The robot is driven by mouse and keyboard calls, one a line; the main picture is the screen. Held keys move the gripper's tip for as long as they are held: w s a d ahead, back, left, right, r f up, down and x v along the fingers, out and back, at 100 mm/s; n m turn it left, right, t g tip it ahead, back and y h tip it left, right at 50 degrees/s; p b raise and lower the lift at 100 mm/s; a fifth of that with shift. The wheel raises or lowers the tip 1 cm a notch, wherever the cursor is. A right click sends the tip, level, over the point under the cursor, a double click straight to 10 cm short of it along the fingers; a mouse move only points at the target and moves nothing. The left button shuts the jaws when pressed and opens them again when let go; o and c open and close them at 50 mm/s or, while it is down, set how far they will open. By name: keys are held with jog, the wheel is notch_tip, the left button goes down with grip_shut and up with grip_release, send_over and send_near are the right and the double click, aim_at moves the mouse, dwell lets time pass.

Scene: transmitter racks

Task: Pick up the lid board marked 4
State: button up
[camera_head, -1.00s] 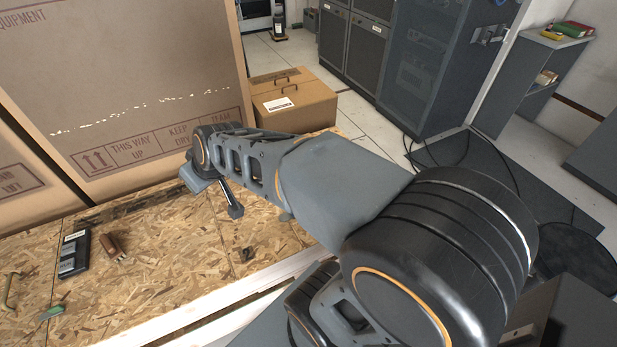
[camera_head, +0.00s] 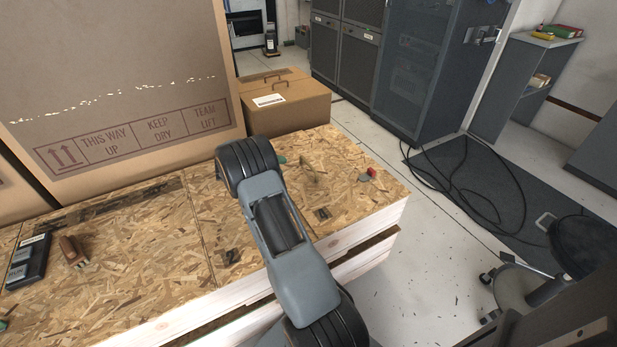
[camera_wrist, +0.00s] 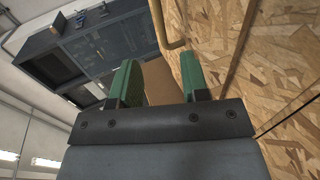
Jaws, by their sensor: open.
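The lid boards are speckled chipboard panels on a pale wooden crate. I cannot make out a clear 4. My gripper (camera_wrist: 158,82) shows in the wrist view with two green fingers apart and nothing between them. A chipboard surface (camera_wrist: 265,60) lies to the right of the fingers, with a brass handle (camera_wrist: 160,25) beyond them. In the head view my arm hides most of the gripper.
A smaller cardboard box (camera_head: 285,105) is behind the crate. A black device (camera_head: 25,262), a brown item (camera_head: 73,251) and a red item (camera_head: 369,173) lie on the boards. Dark racks (camera_head: 425,65) and loose cables (camera_head: 470,190) are right.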

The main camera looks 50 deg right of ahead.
aim_at(307, 164)
jog(key=b+x, duration=0.1)
jog(key=x, duration=0.6)
jog(key=shift+s+a+f, duration=0.1)
jog(key=shift+a, duration=0.05)
jog(key=shift+b+x, duration=1.05)
jog(key=shift+x, duration=1.95)
grip_shut()
jog(key=shift+r, duration=0.3)
